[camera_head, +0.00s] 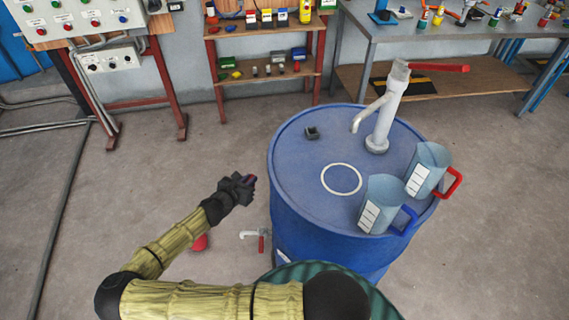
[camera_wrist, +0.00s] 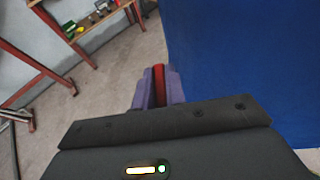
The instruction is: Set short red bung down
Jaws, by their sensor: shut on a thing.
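My gripper (camera_head: 247,183) is left of the blue drum, near the height of its upper side and apart from the drum top. The short red bung (camera_wrist: 158,80) shows in the wrist view as a narrow red strip between my two purple-grey fingers (camera_wrist: 158,88). The fingers are shut on it and hide most of it. In the head view only a small reddish bit shows at the fingertips. The blue drum (camera_head: 300,150) has a white ring (camera_head: 342,179) marked on its flat top.
A white tap (camera_head: 255,235) sticks out low at the drum's left. A red object (camera_head: 201,243) shows behind my arm. Floor to the left is clear.

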